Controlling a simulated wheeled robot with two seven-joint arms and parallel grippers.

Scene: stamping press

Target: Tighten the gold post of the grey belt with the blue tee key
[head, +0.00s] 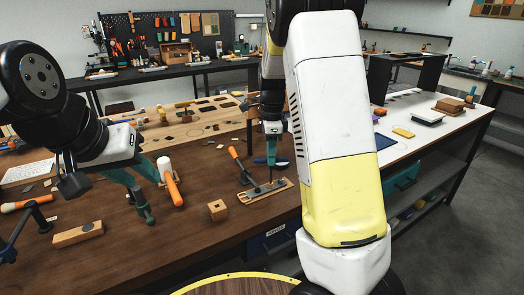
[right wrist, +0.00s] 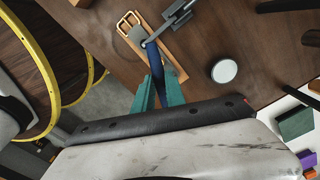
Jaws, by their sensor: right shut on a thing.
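The wooden board (head: 252,197) lies on the brown bench near its front edge. My right gripper (head: 272,150) is shut on the blue tee key (head: 258,160), whose thin shaft points down at the board. The right wrist view shows the teal fingers (right wrist: 160,90) around the blue bar (right wrist: 152,62). The shaft's contact with the post is unclear. My left gripper (head: 152,196) is open, fingers apart, over the bench's left side.
A wooden cube (head: 217,210) and a wooden block (head: 78,234) lie on the bench. A white round lid (right wrist: 224,71) is nearby.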

